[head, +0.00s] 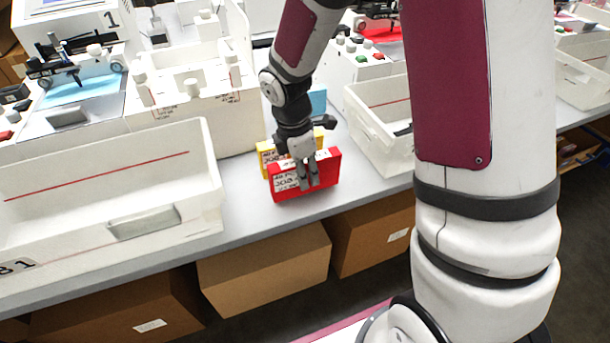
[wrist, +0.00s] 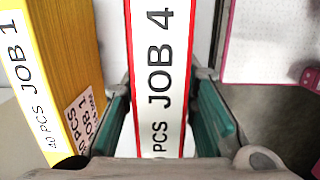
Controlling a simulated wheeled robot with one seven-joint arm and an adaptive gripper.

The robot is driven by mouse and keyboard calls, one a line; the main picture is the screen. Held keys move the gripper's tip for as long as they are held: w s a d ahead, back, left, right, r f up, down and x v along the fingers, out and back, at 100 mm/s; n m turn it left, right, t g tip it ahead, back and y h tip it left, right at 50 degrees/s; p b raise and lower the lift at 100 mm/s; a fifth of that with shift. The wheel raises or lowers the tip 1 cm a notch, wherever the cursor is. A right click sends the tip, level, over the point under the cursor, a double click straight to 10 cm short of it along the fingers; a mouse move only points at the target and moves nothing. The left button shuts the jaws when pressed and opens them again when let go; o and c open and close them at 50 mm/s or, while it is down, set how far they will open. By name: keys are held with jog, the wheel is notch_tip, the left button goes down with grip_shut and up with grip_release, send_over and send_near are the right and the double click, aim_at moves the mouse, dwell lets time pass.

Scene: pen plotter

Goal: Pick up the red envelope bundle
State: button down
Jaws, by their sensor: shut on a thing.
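The red envelope bundle (head: 328,170) stands upright at the front of the table between two white bins. In the wrist view its white label strip (wrist: 158,70) reads "JOB 4" with red edges. My gripper (head: 308,184) reaches down over it, with a finger along each side of it in the wrist view (wrist: 160,125). It is shut on the red bundle. I cannot tell whether the bundle touches the table. A yellow envelope bundle (head: 264,152) stands just behind it; it also shows at the left of the wrist view (wrist: 58,50), labelled "JOB 1".
A large white bin (head: 110,222) stands to the left and a smaller white bin (head: 385,137) to the right. A blue bundle (head: 318,101) shows behind. Plotter machines stand at the back. Cardboard boxes (head: 265,270) are under the table.

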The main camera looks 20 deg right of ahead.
jog(key=shift+s+r, duration=0.2)
jog(key=shift+r, duration=0.35)
jog(key=shift+s+r, duration=0.15)
jog(key=shift+r, duration=0.35)
jog(key=s+a+r+p, duration=0.1)
jog(key=s+p, duration=0.2)
jog(key=s, duration=1)
jog(key=shift+r, duration=0.2)
jog(key=shift+s+p, duration=0.25)
jog(key=shift+p, duration=0.75)
jog(key=s+p, duration=0.1)
jog(key=p, duration=0.3)
jog(key=shift+s+a, duration=0.2)
jog(key=shift+s, duration=0.15)
